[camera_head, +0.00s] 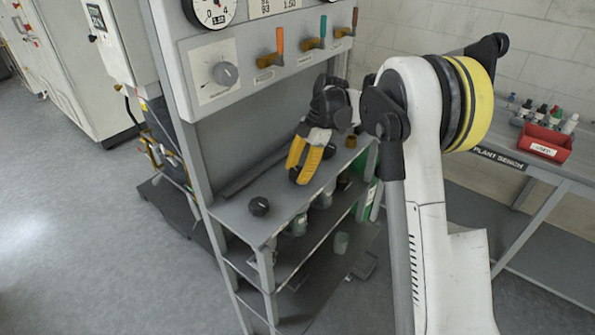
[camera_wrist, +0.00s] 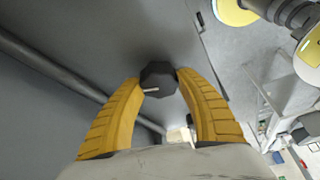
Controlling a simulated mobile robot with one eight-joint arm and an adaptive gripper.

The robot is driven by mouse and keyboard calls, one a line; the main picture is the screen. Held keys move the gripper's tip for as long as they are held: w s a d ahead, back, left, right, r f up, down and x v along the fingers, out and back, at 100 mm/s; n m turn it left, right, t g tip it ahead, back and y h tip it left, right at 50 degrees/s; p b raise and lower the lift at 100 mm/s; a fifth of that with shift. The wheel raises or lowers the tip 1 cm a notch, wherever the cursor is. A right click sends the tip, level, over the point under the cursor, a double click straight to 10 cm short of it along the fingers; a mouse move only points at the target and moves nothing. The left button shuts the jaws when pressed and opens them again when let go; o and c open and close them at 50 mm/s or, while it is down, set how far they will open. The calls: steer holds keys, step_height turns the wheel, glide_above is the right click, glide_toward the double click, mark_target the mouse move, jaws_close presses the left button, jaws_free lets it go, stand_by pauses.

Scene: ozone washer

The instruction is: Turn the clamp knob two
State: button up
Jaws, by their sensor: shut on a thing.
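A black faceted clamp knob (camera_wrist: 157,72) with a pale pointer line sits between the yellow fingertips of my gripper (camera_wrist: 160,80) in the wrist view. Both fingertips touch its sides. In the head view my gripper (camera_head: 299,178) points down at the grey shelf top, and its fingers hide the knob it holds. A second black knob (camera_head: 259,206) stands on the shelf near its front left corner, apart from my fingers. I cannot read any number on the knobs.
A dark bar (camera_head: 252,171) runs along the back of the grey shelf top (camera_head: 232,212). Above is a panel with a dial (camera_head: 225,74) and several coloured handles. Jars stand on the lower shelf. A red bin (camera_head: 545,143) is on the right bench.

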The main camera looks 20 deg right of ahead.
steer(key=n+g, duration=0.1)
steer(key=n, duration=0.3)
steer(key=shift+g+h+p, duration=0.3)
steer(key=shift+g, duration=0.1)
steer(key=shift+n+g+h, duration=0.4)
steer(key=shift+n+h, duration=0.1)
steer(key=shift+n, duration=1.4)
steer(key=o, duration=1.2)
